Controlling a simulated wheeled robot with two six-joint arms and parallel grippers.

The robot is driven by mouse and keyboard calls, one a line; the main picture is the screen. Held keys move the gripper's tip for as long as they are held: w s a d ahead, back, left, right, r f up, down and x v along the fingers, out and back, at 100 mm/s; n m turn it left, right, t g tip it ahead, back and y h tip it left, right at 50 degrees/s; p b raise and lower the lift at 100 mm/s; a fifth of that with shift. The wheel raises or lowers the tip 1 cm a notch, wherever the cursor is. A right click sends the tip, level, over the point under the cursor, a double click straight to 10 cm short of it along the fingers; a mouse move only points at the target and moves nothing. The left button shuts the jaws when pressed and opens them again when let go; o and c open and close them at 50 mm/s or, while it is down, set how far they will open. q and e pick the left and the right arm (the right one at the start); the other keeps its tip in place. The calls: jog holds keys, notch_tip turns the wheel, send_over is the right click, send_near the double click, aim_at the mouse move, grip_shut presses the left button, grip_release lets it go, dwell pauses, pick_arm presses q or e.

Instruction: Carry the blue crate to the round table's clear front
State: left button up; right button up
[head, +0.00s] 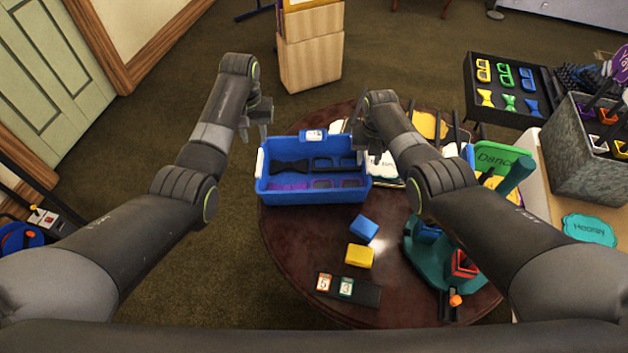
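The blue crate (312,196) is at the left rear of the round table (305,245), its left end close to the table's edge. It holds a black bow tie, glasses frames and purple items. It has a white grip on its left end and a label on its far rim. My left gripper (254,130) is just above and behind the crate's left end, fingers pointing down and apart, with nothing visible between them. My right gripper (366,150) is by the crate's right end; its own wrist partly hides its fingers, so contact with the crate is unclear.
On the table's front stand a blue block (363,227), a yellow block (359,256), a dark holder with number tiles (348,289) and a green stand (440,262). Cards and signs crowd the back right. A grey bin (585,150) stands at right. Bare tabletop shows at front left.

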jog(key=shift+r, duration=0.15)
pick_arm(q)
notch_tip(320, 180, up, 2)
jog(key=shift+r, duration=0.25)
pick_arm(e)
notch_tip(320, 180, up, 12)
dwell(0.4)
jog(key=shift+f, duration=0.2)
